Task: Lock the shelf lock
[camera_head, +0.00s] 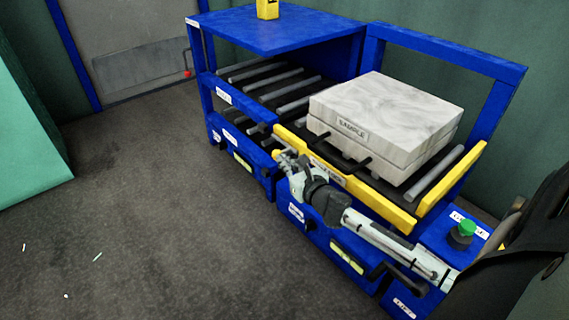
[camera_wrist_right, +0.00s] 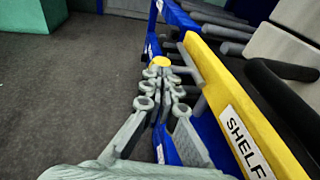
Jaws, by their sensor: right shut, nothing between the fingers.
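The shelf's yellow front bar (camera_head: 345,185) runs along the front of the roller deck. In the right wrist view the bar carries a white label (camera_wrist_right: 243,143) whose visible part reads "SHELF". A small yellow round knob (camera_wrist_right: 159,62) sits near the bar's far end, just beyond my right fingertips. I take it to be part of the shelf lock; the rest of it is mostly hidden. My right gripper (camera_wrist_right: 164,78) is shut with nothing between its fingers, close beside the knob. It also shows in the head view (camera_head: 283,163). I cannot tell whether it touches the knob. My left gripper is not in view.
A grey-white block labelled "SAMPLE" (camera_head: 375,110) lies on the rollers behind the bar. Black handles (camera_head: 357,163) stick out near it. A green button (camera_head: 467,228) is on the blue frame at right. A blue-topped bay (camera_head: 275,28) stands at left.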

